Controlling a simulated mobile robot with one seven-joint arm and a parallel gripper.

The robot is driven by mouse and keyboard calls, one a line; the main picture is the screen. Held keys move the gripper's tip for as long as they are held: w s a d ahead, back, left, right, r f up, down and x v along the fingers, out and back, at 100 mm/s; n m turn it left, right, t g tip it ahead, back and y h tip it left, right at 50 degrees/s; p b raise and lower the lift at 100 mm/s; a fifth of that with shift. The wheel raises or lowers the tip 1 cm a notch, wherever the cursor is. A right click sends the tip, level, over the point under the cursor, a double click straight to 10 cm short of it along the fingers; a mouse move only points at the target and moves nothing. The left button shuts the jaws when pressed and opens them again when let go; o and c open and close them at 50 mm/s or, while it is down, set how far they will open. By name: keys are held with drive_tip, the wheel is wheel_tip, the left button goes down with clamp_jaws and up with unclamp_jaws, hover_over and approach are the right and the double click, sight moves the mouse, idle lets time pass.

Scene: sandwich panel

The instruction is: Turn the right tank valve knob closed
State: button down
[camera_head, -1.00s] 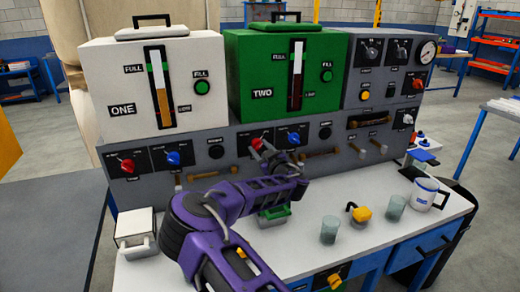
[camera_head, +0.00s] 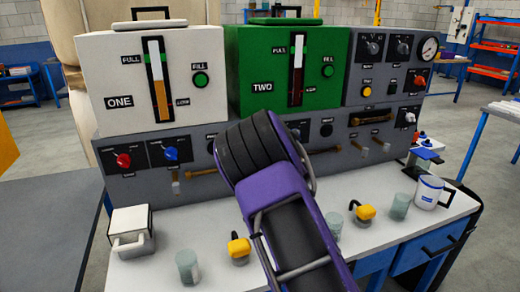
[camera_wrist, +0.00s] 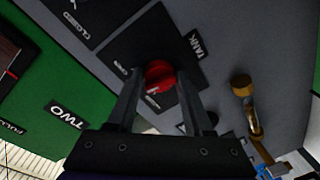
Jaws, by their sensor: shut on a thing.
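The red tank valve knob (camera_wrist: 159,72) sits on a black plate marked TANK (camera_wrist: 196,42), below the green tank TWO, whose green face (camera_wrist: 45,75) shows at the left of the wrist view. My gripper (camera_wrist: 157,80) has one finger on each side of this knob and is shut on it. The knob's pointer end is partly between the fingers, so its exact setting is hard to read. In the head view my purple arm hides this knob and my gripper. The green tank (camera_head: 248,72) stands above.
The white tank ONE (camera_head: 115,75) has its own red knob (camera_head: 123,160) and a blue knob (camera_head: 171,153) below. The counter holds a white box (camera_head: 130,222), cups (camera_head: 187,266), yellow-topped pieces (camera_head: 365,212) and a white mug (camera_head: 428,192). A brass handle (camera_wrist: 241,85) juts out near my gripper.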

drive_tip(key=n, duration=0.3)
drive_tip(key=n+h, duration=0.1)
drive_tip(key=n, duration=0.6)
drive_tip(key=shift+r, duration=0.4)
drive_tip(key=shift+n+h, duration=0.3)
drive_tip(key=shift+n, duration=0.1)
drive_tip(key=shift+c, duration=1.8)
unclamp_jaws()
drive_tip(key=shift+f, duration=0.1)
drive_tip(key=v, duration=1.7)
drive_tip(key=shift+s+d, duration=0.15)
drive_tip(key=shift+s, duration=0.05)
